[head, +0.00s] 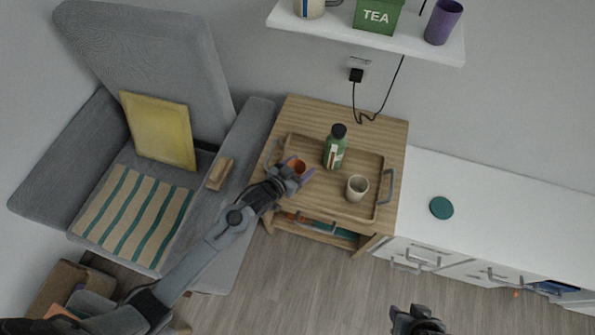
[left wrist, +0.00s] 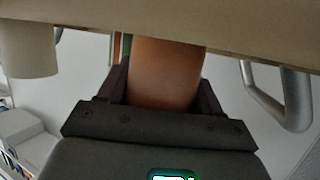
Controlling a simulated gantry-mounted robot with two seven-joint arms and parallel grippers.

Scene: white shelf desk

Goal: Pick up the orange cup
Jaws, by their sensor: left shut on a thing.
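The orange cup (head: 297,167) is at the left side of a wooden tray (head: 361,209) on the small wooden table. My left gripper (head: 293,171) reaches in from the left and is shut on the cup. In the left wrist view the orange cup (left wrist: 166,75) fills the space between the dark fingers (left wrist: 160,88). I cannot tell whether the cup still touches the tray. My right gripper (head: 418,318) shows only in part at the bottom edge of the head view, away from the table; its fingers are unclear.
A green bottle (head: 335,148) and a pale cup (head: 357,187) stand in the tray right of the orange cup. A grey armchair (head: 237,146) stands left of the table. A white cabinet (head: 480,205) with a green coaster (head: 441,208) is right. A shelf (head: 400,42) hangs above.

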